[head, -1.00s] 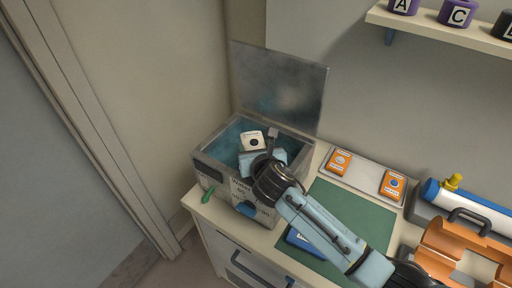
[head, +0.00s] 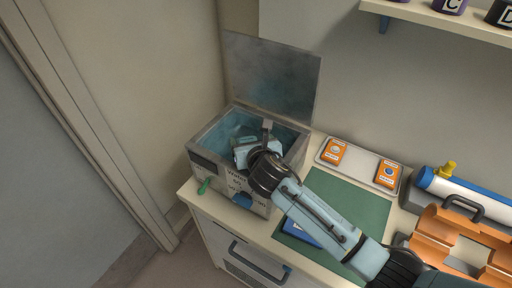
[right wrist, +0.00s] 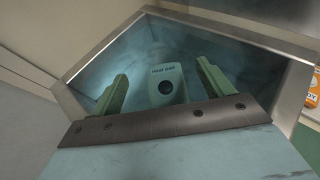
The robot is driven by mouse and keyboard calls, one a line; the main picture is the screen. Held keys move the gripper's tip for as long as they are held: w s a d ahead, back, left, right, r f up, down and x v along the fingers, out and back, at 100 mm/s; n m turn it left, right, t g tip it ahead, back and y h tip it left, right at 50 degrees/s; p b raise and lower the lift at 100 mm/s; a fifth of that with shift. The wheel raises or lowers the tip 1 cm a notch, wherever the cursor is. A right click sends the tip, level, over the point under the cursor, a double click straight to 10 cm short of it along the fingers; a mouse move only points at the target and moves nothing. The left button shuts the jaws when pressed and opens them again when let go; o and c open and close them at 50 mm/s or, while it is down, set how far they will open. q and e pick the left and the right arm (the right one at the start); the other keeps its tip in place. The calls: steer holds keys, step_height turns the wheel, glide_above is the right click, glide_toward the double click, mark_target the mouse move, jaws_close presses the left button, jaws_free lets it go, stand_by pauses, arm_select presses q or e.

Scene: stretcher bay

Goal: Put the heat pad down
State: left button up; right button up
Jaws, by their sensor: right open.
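The heat pad (right wrist: 166,92), a pale rounded block with a dark round spot and a "Heat pad" label, is inside the open metal warmer box (head: 208,165). It shows between the two green fingers of my right gripper (right wrist: 162,72) in the right wrist view, with gaps at both sides. My right gripper (head: 243,150) is open and reaches down into the box in the head view. There the arm and gripper partly hide the box's inside. I cannot tell whether the pad touches the box floor. My left gripper is not in view.
The box's raised lid (head: 272,82) stands at the back. A green mat (head: 360,208) with a blue item (head: 298,232) lies right of the box. A tray (head: 361,166) holds two orange packs. An orange holder (head: 440,240) stands at the right.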

steer(key=v, duration=1.2)
steer(key=shift+r+p, duration=0.4)
steer(key=shift+w, duration=0.1)
steer(key=shift+c, duration=0.4)
